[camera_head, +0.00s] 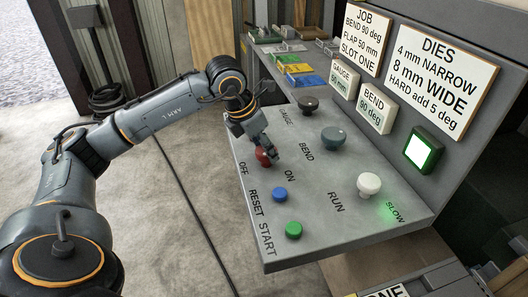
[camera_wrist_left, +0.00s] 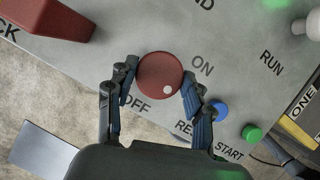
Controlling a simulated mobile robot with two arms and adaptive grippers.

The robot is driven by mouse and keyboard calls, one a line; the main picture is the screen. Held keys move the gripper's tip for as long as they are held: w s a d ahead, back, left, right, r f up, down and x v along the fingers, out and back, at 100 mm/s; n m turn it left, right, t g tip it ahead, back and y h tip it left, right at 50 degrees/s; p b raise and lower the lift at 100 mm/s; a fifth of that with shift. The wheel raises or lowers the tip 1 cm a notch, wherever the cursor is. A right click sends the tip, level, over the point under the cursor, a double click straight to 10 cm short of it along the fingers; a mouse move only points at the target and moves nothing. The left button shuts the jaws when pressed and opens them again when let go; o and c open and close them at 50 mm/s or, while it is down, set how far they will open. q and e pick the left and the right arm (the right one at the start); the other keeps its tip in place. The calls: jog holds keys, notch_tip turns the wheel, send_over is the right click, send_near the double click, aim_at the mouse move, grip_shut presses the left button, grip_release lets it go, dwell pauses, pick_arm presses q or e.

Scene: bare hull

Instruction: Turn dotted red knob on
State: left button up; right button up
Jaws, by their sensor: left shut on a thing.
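The dotted red knob (camera_head: 263,156) sits on the grey sloped panel (camera_head: 330,235), between the OFF and ON labels. My right gripper is not in view.
A blue button (camera_head: 280,195) and a green button (camera_head: 293,230) are close below the knob. A grey-green BEND knob (camera_head: 333,138), a dark knob (camera_head: 308,105) and a white RUN knob (camera_head: 369,184) stand farther right. A red block (camera_wrist_left: 55,18) shows in the wrist view.

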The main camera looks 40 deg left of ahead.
pick_arm(q)
jog(key=n, duration=0.1)
jog(key=n+y+b, duration=0.1)
jog(key=n, duration=0.1)
jog(key=shift+d+f, duration=0.15)
jog(key=shift+f, duration=0.05)
jog(key=shift+n+y+b, duration=0.5)
jog(key=shift+n+b, duration=0.05)
jog(key=shift+n, duration=0.55)
jog(key=o, duration=1.1)
jog(key=shift+o, duration=0.2)
jog(key=shift+r, duration=0.1)
jog(key=shift+r, duration=0.1)
